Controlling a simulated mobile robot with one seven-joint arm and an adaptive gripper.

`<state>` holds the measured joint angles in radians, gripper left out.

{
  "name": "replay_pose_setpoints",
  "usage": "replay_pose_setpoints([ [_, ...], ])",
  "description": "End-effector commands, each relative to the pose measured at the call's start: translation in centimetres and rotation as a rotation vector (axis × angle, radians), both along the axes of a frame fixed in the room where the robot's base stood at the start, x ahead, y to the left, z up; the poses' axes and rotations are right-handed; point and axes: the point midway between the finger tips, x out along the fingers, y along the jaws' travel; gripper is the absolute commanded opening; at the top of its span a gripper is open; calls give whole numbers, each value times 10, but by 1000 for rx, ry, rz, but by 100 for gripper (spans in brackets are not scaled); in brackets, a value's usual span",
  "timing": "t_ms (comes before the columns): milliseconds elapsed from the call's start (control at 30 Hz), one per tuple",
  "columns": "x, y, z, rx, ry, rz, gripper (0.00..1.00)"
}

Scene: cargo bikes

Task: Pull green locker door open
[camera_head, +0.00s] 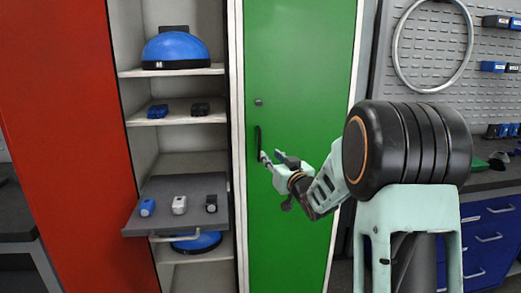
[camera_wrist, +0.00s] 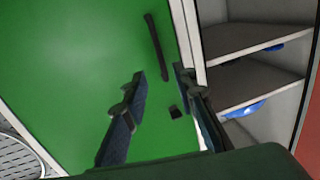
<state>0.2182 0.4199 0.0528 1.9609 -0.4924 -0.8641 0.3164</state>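The green locker door (camera_head: 297,75) stands upright in the middle of the head view and looks shut. Its black vertical handle (camera_head: 258,141) is near the door's left edge, below a small dark lock (camera_head: 258,102). In the wrist view, which looks upside down, the door (camera_wrist: 70,70) fills the left, with the handle (camera_wrist: 155,45) near its right edge. My gripper (camera_head: 270,159) is at the handle's lower right in the head view. In the wrist view my gripper (camera_wrist: 159,73) is open, its fingers on either side of the handle's line. I cannot tell whether they touch it.
An open shelf unit (camera_head: 168,73) with blue and dark items is left of the door, with a grey tray (camera_head: 165,220) sticking out. A red door (camera_head: 60,120) is farther left. A workbench with blue drawers (camera_head: 490,235) and a pegboard (camera_head: 430,45) stand right.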

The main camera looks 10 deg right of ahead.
Motion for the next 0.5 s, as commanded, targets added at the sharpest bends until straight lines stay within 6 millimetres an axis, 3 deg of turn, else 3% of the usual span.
replay_pose_setpoints([
  [500,79,16,0,-3,-1,-1,26],
])
